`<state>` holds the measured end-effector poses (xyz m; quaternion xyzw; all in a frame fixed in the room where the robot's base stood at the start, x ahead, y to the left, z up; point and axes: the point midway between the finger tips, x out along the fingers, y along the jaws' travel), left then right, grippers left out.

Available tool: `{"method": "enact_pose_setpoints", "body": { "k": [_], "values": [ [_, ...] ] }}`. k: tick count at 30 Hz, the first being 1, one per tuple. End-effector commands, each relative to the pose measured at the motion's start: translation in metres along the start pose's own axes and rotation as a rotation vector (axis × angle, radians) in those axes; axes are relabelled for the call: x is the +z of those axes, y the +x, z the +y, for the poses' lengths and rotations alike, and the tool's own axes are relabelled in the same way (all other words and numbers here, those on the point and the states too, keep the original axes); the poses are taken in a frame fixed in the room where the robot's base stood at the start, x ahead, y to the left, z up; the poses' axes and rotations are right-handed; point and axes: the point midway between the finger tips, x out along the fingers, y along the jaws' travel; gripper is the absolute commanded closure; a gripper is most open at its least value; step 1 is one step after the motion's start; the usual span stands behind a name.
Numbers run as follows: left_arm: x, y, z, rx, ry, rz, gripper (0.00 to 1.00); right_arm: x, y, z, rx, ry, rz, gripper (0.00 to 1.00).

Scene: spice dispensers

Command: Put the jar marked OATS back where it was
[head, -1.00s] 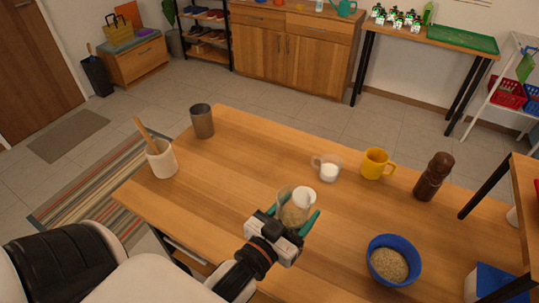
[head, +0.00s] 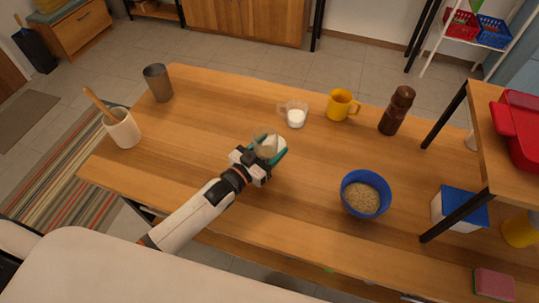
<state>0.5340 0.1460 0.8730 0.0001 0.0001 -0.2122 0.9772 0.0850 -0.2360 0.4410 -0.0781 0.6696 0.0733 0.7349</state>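A clear jar (head: 265,142) with a whitish part beside its mouth is at my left gripper (head: 267,154), above the middle of the wooden table. The teal fingers are around the jar and appear shut on it. No marking can be read on it, and my gripper hides its lower part. I cannot tell whether it touches the table. My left arm reaches in from the lower left. My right gripper is not in view.
On the table (head: 200,130) are a blue bowl of beige grains (head: 366,193), a glass cup with white contents (head: 295,116), a yellow mug (head: 341,105), a brown mill (head: 397,110), a metal cup (head: 158,83) and a utensil crock (head: 122,128). A raised shelf (head: 490,130) stands right, a blue-lidded box (head: 460,208) below.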

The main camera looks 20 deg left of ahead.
Motion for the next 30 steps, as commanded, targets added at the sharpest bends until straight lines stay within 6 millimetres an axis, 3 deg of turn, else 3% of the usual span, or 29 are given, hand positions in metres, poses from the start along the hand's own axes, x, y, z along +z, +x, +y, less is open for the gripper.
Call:
{"method": "enact_pose_setpoints", "body": {
  "k": [6,19,20,23,30],
  "values": [
    [-0.031,0.001,0.000,0.001,-0.001,0.000,0.71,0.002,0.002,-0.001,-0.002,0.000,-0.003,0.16],
    [-0.038,0.000,0.000,0.000,0.000,-0.001,0.71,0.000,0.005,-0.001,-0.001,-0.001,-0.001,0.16],
    [-0.038,0.000,-0.001,0.000,0.000,0.000,0.38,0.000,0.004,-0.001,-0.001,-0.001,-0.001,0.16],
    [-0.037,0.000,-0.001,0.000,0.000,0.001,0.21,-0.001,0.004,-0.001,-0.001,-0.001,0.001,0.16],
    [-0.037,0.000,-0.001,0.000,0.000,0.001,0.19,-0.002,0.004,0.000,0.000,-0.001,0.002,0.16]
  ]
}}
